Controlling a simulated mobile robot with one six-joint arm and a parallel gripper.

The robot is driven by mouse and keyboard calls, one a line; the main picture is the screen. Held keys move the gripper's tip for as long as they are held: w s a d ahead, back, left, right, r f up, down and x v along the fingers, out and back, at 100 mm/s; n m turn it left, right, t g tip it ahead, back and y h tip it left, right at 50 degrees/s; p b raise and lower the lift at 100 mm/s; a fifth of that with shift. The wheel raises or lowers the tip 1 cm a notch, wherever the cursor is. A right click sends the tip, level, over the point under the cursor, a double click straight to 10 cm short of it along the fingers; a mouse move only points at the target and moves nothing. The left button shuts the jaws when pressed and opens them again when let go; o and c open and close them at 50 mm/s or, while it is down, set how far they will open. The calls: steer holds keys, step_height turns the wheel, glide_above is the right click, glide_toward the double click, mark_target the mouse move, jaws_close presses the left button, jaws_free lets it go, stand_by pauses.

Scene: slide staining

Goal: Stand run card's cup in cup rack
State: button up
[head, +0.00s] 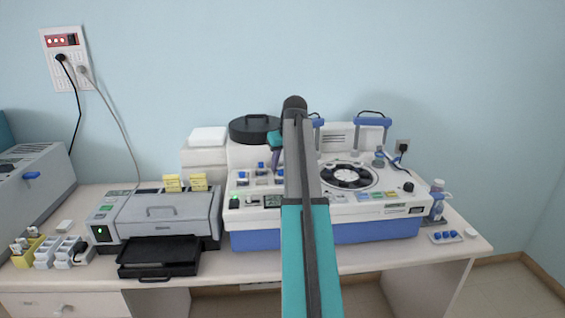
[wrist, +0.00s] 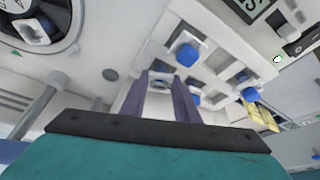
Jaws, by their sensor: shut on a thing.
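My gripper (head: 275,161) is low over the left part of the white and blue machine, its fingers pointing down. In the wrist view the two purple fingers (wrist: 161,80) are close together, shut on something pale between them. Its shape is mostly hidden, so I cannot tell whether it is the run card's cup. Close to the fingertips is a group of square white holders (head: 262,178) on the machine's deck. Some hold blue-topped pieces, one of them (wrist: 187,54) just right of the fingers. I cannot tell for certain which fixture is the cup rack.
A round carousel (head: 347,176) is on the machine's right half. A black lidded pan (head: 255,128) stands behind. A grey printer-like unit (head: 165,215) with a black tray stands left. White racks (head: 62,250) and a yellow holder are at far left. A small tray (head: 445,237) lies right.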

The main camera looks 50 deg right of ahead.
steer(key=shift+f, duration=0.2)
steer(key=o, duration=1)
steer(key=shift+r, duration=0.1)
steer(key=shift+r, duration=0.4)
steer(key=b+v, duration=0.2)
steer(key=v, duration=1)
steer(key=shift+w, duration=0.1)
